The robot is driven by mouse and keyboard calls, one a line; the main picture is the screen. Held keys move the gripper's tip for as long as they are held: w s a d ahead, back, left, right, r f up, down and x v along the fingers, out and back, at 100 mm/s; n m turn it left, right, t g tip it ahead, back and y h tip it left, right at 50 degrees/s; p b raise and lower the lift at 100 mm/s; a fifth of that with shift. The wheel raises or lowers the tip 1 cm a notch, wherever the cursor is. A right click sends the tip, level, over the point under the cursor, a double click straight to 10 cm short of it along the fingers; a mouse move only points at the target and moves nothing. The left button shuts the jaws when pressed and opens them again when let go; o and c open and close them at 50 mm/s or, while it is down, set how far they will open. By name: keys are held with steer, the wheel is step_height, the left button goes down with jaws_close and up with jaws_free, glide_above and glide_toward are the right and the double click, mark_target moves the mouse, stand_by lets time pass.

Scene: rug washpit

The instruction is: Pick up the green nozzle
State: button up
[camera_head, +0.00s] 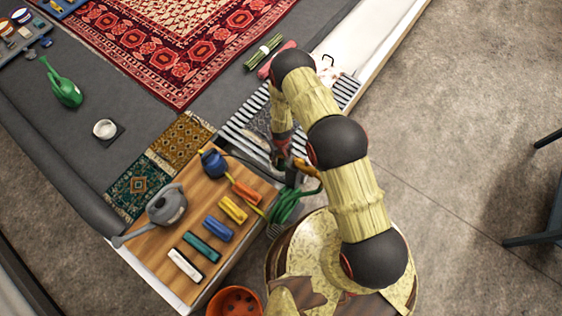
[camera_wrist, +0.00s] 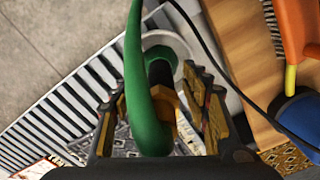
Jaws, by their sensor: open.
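The green nozzle (camera_wrist: 138,90) shows in the wrist view as a thick curved green piece. It runs down from the top edge and passes between the two fingers of my gripper (camera_wrist: 160,100). The fingers are apart, and I cannot tell whether either touches it. A dark round piece sits beside its bend. In the head view my gripper (camera_head: 290,164) is low over the right corner of the wooden-topped bench, partly hidden by my arm. Green loops (camera_head: 289,203) hang just below it there; the nozzle itself is hard to make out.
A striped drain grate (camera_head: 238,128) lies beyond. An orange pot (camera_head: 235,302) stands near the bench. Open floor lies at right.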

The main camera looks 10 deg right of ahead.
steer(key=c, duration=1.2)
jaws_close()
